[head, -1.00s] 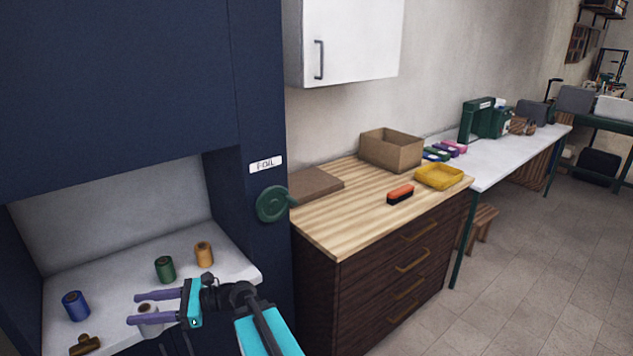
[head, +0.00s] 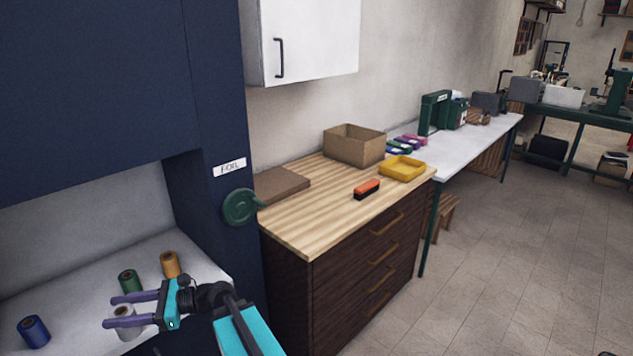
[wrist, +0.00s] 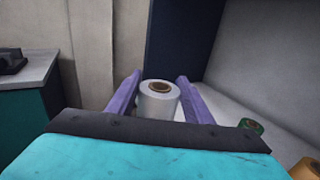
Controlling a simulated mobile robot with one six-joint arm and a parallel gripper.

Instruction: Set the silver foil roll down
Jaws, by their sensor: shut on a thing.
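The silver foil roll (head: 127,325) is upright between the purple fingers of my gripper (head: 133,310), at the lower left of the head view. In the wrist view the silver foil roll (wrist: 158,102) stands between both fingers of my gripper (wrist: 158,92), with its brown core showing on top. My gripper is shut on it. The roll is over the white shelf (head: 75,285) of the dark blue cabinet. I cannot tell whether its base touches the shelf.
A blue roll (head: 33,330), a green roll (head: 130,282) and an orange roll (head: 170,264) stand on the shelf near my gripper. A wooden-topped drawer cabinet (head: 310,220) stands to the right.

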